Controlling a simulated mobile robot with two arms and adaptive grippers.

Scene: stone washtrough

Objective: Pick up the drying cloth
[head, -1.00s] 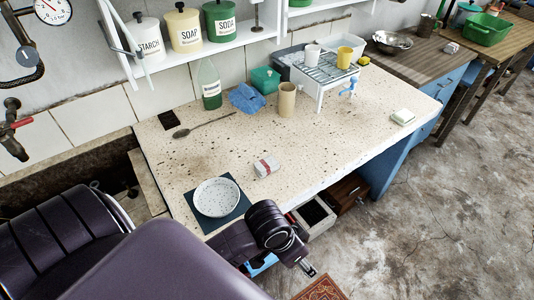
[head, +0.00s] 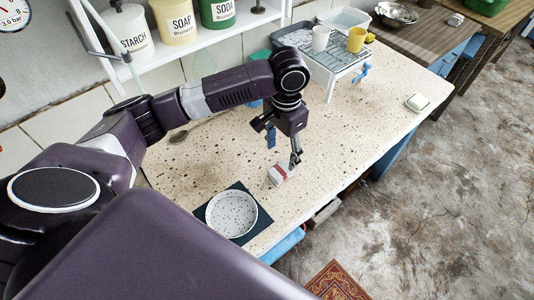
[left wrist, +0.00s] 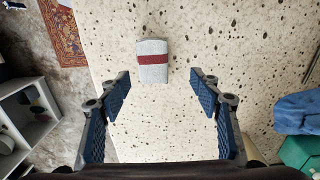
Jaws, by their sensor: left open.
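A folded pale grey cloth with a dark red band (head: 280,174), which looks like the drying cloth, lies flat on the speckled stone top. In the left wrist view the folded cloth (left wrist: 152,61) is between and just beyond the fingertips. My left gripper (head: 283,149) is open, pointing down above the cloth, its fingers apart on either side. In the left wrist view the open left gripper (left wrist: 160,88) holds nothing. My right gripper is not in view.
A speckled bowl (head: 231,213) on a dark mat (head: 258,228) stands close in front of the cloth. A dish rack (head: 335,59) with cups is behind. A crumpled blue cloth (left wrist: 297,113) lies off to the side. A pale soap-like block (head: 417,102) lies near the right edge.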

